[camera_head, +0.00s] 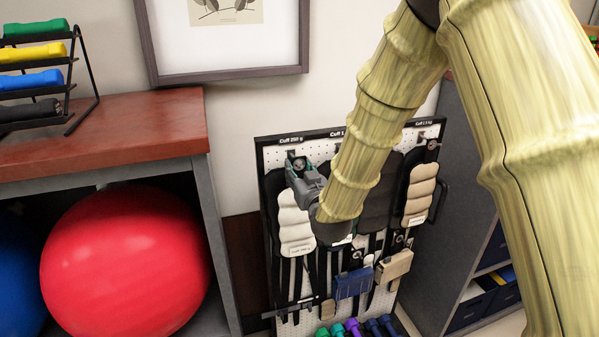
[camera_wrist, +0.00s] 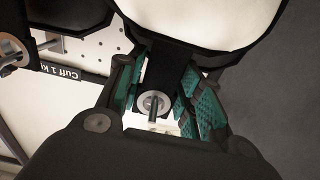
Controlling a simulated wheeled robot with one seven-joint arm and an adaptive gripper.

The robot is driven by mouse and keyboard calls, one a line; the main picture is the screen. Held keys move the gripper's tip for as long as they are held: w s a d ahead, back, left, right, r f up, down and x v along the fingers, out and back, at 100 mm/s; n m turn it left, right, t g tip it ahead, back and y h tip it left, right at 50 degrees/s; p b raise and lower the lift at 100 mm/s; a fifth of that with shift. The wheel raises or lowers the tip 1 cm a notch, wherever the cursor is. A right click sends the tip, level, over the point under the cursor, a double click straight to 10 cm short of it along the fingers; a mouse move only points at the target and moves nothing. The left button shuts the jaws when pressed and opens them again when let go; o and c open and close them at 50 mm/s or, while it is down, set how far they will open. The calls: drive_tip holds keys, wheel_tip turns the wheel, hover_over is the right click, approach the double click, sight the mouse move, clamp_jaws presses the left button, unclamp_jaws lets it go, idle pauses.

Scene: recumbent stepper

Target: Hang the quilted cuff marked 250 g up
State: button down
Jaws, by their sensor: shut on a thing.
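The quilted cuff marked 250 g (camera_head: 296,225) is cream with black edging and hangs upright at the left of the pegboard (camera_head: 268,152), below the label "Cuff 250 g" (camera_head: 291,140). My gripper (camera_head: 300,168) is at its top end. In the wrist view, my gripper's green-padded fingers (camera_wrist: 158,88) are shut on the cuff's black top tab. The cuff's cream body (camera_wrist: 200,18) shows beyond them. A metal eyelet (camera_wrist: 153,103) in the tab has a thin peg showing at its hole. How far the peg passes through it is hard to tell.
Other cuffs, such as a beige one (camera_head: 418,192), hang to the right, partly behind my arm. Small dumbbells (camera_head: 352,327) lie below. A wooden-topped shelf (camera_head: 120,135) with a red ball (camera_head: 125,262) stands left; a grey cabinet (camera_head: 455,200) stands right.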

drive_tip(key=shift+w+b, duration=0.1)
drive_tip(key=shift+b, duration=0.2)
idle(0.4)
drive_tip(key=shift+w+a+f, duration=0.15)
drive_tip(key=shift+w+f, duration=0.15)
drive_tip(key=shift+w, duration=0.1)
